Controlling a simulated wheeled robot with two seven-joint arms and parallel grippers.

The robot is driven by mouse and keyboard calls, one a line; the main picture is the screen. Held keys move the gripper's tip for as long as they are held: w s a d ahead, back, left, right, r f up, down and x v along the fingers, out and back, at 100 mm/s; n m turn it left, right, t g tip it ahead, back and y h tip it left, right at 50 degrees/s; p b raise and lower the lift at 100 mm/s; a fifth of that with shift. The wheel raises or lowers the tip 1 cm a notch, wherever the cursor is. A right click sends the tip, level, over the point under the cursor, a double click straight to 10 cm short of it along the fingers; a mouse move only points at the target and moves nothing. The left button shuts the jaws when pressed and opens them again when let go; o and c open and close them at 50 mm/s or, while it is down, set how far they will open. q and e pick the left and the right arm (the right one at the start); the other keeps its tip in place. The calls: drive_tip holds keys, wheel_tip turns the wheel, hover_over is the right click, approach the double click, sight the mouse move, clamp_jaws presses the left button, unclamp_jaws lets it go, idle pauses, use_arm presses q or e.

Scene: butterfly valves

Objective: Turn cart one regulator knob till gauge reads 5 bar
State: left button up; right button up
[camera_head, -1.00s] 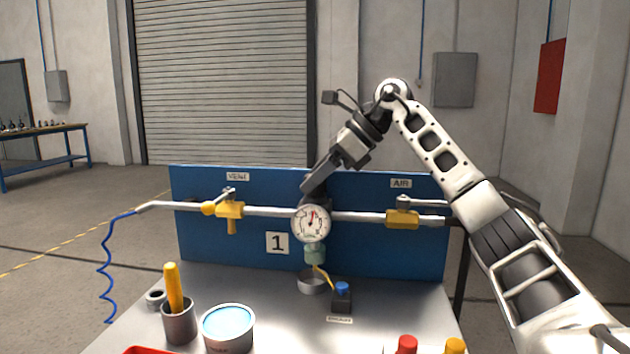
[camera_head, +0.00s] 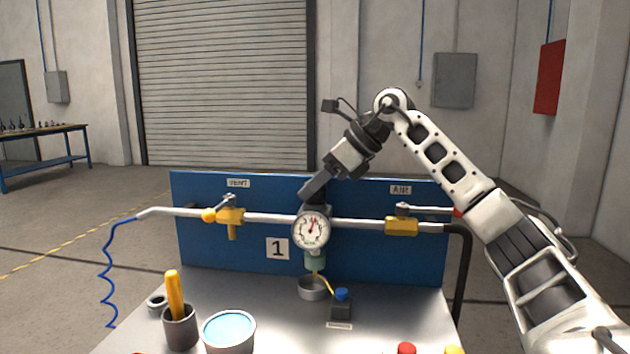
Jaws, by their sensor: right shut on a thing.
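The round white pressure gauge (camera_head: 311,230) sits at the middle of the pipe on cart one's blue panel (camera_head: 345,262). Its needle points up and slightly right; the numbers are too small to read. The dark regulator knob (camera_head: 314,211) is just above and behind the gauge, mostly hidden. My right gripper (camera_head: 308,194) comes down at a slant from the upper right, and its tips are shut on the knob. The number 1 plate (camera_head: 277,249) is left of the gauge. My left gripper is not in view.
A yellow vent valve (camera_head: 231,216) is on the pipe at left and a yellow air valve (camera_head: 401,226) at right. The cart top holds a cup with a yellow-handled tool (camera_head: 180,326), a blue-filled tin (camera_head: 229,331), a metal ring (camera_head: 312,288) and a blue-topped block (camera_head: 341,304).

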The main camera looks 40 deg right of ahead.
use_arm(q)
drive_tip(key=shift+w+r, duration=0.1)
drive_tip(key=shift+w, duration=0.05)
use_arm(e)
drive_tip(key=o, duration=0.7)
use_arm(q)
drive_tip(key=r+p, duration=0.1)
drive_tip(key=p, duration=0.2)
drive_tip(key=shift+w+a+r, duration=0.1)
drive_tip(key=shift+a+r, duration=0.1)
use_arm(e)
drive_tip(key=v, duration=1.6)
